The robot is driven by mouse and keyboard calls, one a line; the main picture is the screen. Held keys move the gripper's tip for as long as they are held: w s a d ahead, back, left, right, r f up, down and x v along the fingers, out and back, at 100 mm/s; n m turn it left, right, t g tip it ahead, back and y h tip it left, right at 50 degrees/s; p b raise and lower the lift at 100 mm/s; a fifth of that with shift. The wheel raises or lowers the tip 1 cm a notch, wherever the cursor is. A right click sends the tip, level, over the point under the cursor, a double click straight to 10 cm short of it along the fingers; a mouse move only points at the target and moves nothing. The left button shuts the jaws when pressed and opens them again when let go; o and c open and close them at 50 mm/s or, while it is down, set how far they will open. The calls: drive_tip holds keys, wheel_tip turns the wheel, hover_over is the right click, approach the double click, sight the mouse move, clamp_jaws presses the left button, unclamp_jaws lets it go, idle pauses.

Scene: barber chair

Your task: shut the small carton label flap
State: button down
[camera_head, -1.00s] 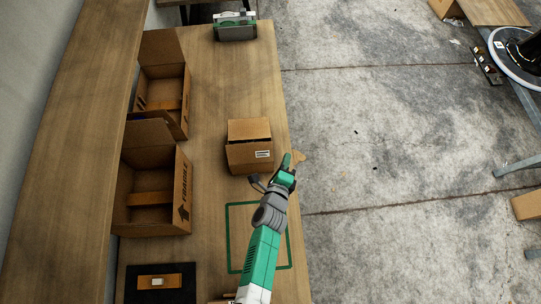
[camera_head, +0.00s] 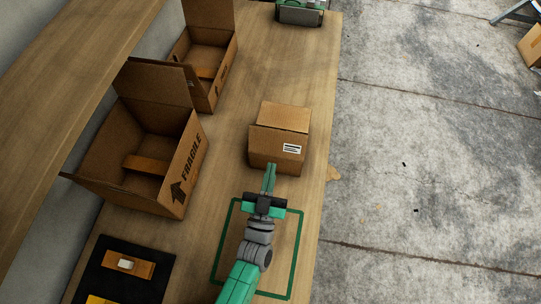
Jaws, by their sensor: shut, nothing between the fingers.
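The small carton (camera_head: 285,116) stands on the table beyond my gripper. A white label (camera_head: 291,148) shows on its near side, towards the right. The labelled panel (camera_head: 268,140) slopes down and outward on this near side, and I cannot tell exactly where flap and wall meet. The far part of the top looks covered. My gripper (camera_head: 269,168) is shut and empty, its tip just in front of the carton's near side. I cannot tell whether it touches.
A large open box marked FRAGILE (camera_head: 188,170) stands to the left, with another open box (camera_head: 223,75) behind it. A green outline (camera_head: 296,245) lies under my arm. A black mat (camera_head: 150,285) is at the lower left. The table's right edge is clear.

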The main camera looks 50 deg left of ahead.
sight(276, 147)
drive_tip(key=w+a, duration=0.1)
drive_tip(key=w, duration=0.1)
drive_tip(key=w+a+b, duration=0.1)
drive_tip(key=w+a, duration=0.2)
drive_tip(key=w, duration=0.1)
drive_tip(key=shift+w+a+r, duration=0.1)
drive_tip(key=shift+a+r, duration=0.2)
drive_tip(key=shift+r, duration=0.05)
drive_tip(key=shift+w+a+f+b, duration=0.2)
drive_tip(key=shift+w+a+b, duration=0.2)
drive_tip(key=shift+w, duration=0.1)
drive_tip(key=shift+d+r, duration=0.1)
